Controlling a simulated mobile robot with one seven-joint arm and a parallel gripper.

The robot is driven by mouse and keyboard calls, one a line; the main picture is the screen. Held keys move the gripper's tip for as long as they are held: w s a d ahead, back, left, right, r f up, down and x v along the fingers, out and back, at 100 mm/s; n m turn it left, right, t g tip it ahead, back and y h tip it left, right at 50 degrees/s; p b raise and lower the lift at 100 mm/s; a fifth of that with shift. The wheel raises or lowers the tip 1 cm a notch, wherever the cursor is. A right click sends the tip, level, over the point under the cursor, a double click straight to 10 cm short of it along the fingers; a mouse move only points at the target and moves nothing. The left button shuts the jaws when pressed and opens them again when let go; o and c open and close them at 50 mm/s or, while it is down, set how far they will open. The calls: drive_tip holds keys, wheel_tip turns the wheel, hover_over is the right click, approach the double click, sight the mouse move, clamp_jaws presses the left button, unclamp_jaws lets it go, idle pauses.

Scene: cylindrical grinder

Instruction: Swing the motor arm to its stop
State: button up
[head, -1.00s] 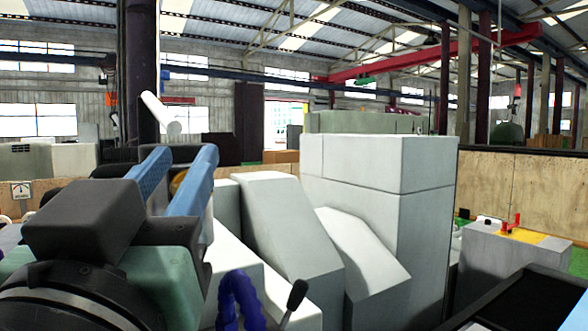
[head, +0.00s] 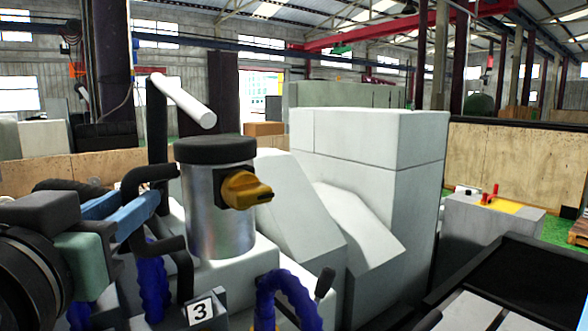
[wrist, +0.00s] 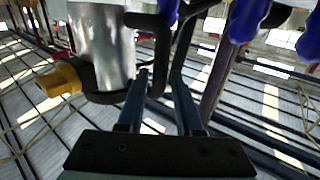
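The motor is an upright silver cylinder (head: 222,215) with a black cap and a yellow knob (head: 246,189) facing right. It also shows upside down in the wrist view (wrist: 100,45). A black bent handle (head: 150,174) is on its left side. My gripper (head: 150,203) is left of the motor, with its blue fingers reaching toward the handle. In the wrist view, the fingers (wrist: 160,80) are apart, with a black handle bar (wrist: 159,60) appearing between or just beyond their tips. I cannot tell whether they touch it.
Blue hoses (head: 290,297) and a small black-knobbed lever (head: 325,283) are in front. A plate marked 3 (head: 200,310) is below the motor. Pale machine covers (head: 368,150) rise behind it at the right. A white bar (head: 183,102) sticks up behind the motor.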

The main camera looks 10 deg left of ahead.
drive_tip(key=p+x, duration=0.1)
drive_tip(key=x, duration=0.3)
drive_tip(key=shift+w+a, duration=0.1)
drive_tip(key=shift+w, duration=0.15)
drive_tip(key=shift+c, duration=0.2)
clamp_jaws()
idle(1.1)
